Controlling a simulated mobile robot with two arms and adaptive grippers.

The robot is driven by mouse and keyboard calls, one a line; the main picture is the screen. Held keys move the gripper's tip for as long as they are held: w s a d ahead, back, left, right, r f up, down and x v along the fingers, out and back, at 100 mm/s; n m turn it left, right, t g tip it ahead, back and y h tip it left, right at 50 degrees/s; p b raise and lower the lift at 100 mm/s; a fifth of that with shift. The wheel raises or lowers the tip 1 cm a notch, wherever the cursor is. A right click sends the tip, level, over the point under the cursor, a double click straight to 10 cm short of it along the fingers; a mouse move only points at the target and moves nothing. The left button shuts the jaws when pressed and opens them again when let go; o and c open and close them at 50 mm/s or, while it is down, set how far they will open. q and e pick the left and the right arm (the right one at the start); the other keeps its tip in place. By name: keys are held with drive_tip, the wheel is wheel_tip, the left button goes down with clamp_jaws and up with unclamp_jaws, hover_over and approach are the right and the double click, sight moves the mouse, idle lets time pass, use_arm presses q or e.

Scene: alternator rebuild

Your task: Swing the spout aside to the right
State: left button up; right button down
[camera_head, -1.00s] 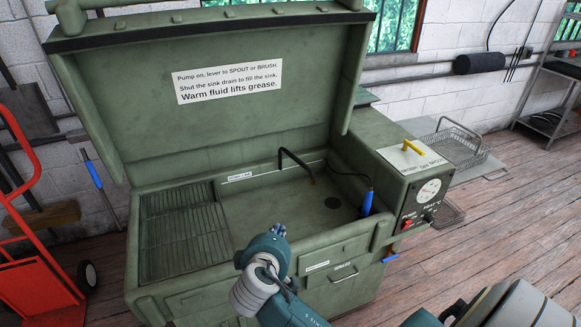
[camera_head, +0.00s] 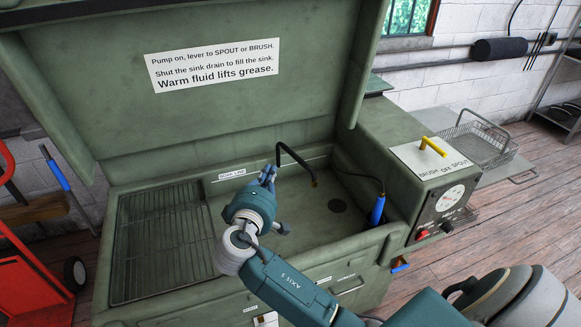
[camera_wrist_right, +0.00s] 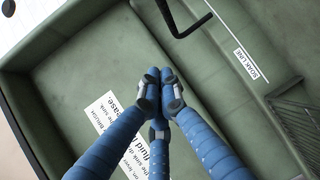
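The spout (camera_head: 299,161) is a thin black bent pipe rising from the back wall of the green parts washer's sink (camera_head: 318,215). Its tip points down over the sink, left of the round drain. In the right wrist view the spout (camera_wrist_right: 195,25) crosses the top, beyond my fingertips. My right gripper (camera_head: 268,173) is over the left part of the sink, just left of the spout. In the wrist view its blue fingers (camera_wrist_right: 160,74) are brought together at the tips, with nothing seen between them. They appear apart from the spout. My left gripper is not in view.
The raised lid (camera_head: 200,110) stands behind the sink. A slatted rack (camera_head: 160,245) lies at left. A blue brush (camera_head: 378,209) stands at the sink's right end. The control box (camera_head: 435,200) with a yellow lever (camera_head: 433,147) is further right.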

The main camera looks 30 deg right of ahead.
wheel_tip(320, 180, down, 5)
drive_tip(key=b, duration=0.4)
use_arm(q)
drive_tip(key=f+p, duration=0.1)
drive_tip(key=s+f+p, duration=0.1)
drive_tip(key=p, duration=0.1)
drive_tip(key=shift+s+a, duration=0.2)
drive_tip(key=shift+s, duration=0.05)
use_arm(e)
drive_tip(key=s+d+x, duration=0.2)
drive_tip(key=x, duration=1.1)
drive_tip(key=shift+f, duration=0.3)
drive_tip(key=shift+w+d, duration=0.1)
drive_tip(key=shift+d, duration=0.1)
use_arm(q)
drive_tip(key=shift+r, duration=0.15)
use_arm(e)
drive_tip(key=shift+d+n+t+y, duration=0.25)
drive_tip(key=shift+n+t+y, duration=0.05)
